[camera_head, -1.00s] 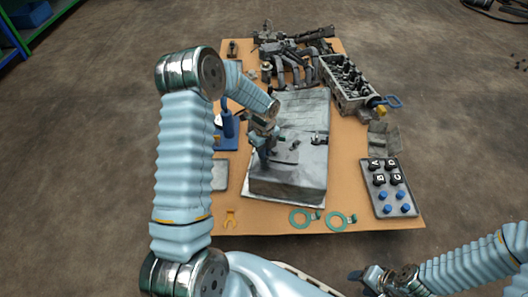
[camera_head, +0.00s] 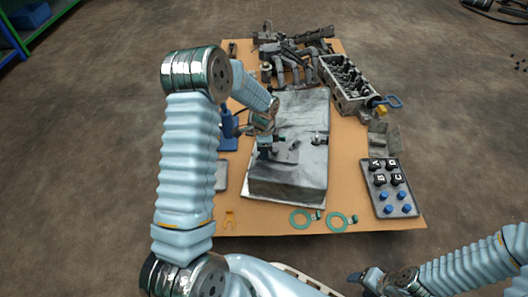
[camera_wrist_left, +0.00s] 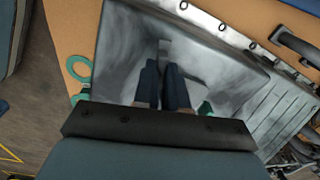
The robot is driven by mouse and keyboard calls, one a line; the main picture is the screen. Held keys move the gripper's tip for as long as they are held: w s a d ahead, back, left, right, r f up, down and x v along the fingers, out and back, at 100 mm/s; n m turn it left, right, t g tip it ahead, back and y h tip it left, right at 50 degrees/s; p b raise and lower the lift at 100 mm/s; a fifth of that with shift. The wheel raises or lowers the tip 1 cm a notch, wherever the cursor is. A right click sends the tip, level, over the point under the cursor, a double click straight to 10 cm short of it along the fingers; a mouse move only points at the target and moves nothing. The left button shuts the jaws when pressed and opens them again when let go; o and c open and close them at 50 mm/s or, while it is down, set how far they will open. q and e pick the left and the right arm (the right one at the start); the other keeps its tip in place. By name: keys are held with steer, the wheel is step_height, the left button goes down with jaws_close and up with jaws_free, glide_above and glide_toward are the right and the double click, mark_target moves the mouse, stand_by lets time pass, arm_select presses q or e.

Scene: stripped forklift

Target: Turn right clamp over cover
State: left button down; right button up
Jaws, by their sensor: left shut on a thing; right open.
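The grey metal cover (camera_head: 290,185) lies on the board, and its worn face fills much of the left wrist view (camera_wrist_left: 225,80). My left gripper (camera_head: 267,152) is low over the cover's left-middle part. In the left wrist view its dark fingers (camera_wrist_left: 163,85) are close together, shut on a small grey part (camera_wrist_left: 164,48) that looks like a clamp; the fingers hide most of it. Another small dark clamp (camera_head: 318,140) with a green end sits at the cover's right edge, apart from the gripper. My right gripper (camera_head: 372,280) is open and empty at the lower right, off the board.
A grey tray (camera_head: 390,188) with lettered black knobs and blue pieces is at the right. Green rings (camera_head: 301,218) lie at the front edge. A cylinder head (camera_head: 348,82) and dark manifold parts (camera_head: 285,65) stand at the back. A blue tool (camera_head: 226,125) stands left.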

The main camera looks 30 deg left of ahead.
arm_select(q)
steer(key=shift+n, duration=1.9)
steer(key=c, duration=1.5)
jaws_free()
steer(key=shift+o, duration=0.2)
step_height(320, 180, up, 14)
steer(key=p, duration=0.2)
steer(key=shift+f, duration=0.1)
